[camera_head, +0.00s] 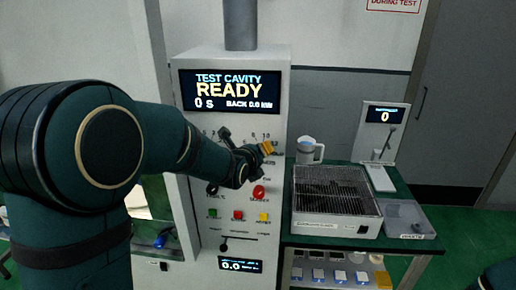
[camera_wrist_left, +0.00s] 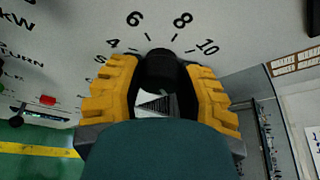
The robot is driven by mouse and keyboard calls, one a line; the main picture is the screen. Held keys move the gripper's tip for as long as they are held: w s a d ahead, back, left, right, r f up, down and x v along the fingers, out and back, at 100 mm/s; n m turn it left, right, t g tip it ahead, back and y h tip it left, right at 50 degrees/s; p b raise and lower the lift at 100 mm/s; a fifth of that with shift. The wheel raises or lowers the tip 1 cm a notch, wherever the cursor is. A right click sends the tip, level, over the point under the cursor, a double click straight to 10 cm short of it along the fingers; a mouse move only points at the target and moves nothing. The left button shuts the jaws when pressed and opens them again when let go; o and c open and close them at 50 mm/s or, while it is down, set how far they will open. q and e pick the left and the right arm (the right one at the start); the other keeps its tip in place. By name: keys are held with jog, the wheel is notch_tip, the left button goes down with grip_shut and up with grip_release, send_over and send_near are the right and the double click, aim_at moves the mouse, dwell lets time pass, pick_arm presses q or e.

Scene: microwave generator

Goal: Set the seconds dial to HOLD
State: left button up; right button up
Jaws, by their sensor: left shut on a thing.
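My left gripper (camera_head: 266,148) is at the upper front of the white generator panel (camera_head: 235,60). In the left wrist view, its yellow fingers (camera_wrist_left: 160,95) are shut on a black dial knob (camera_wrist_left: 160,62), one finger on each side. Printed marks 4, 6, 8 and 10 arc above the knob. No HOLD mark is readable, and the fingers cover the lower part of the dial. In the head view my wrist hides the knob. The panel display (camera_head: 230,91) reads TEST CAVITY, READY, 0 s, BACK 0.0 kW. My right gripper does not show.
Below my wrist are a red knob (camera_head: 259,192) and a row of green, red and yellow buttons (camera_head: 238,216). A lower display (camera_head: 240,265) reads 0.0.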

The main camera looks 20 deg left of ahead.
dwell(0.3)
pick_arm(q)
jog(key=o, duration=1.2)
jog(key=shift+s, duration=0.1)
jog(key=shift+v, duration=3.65)
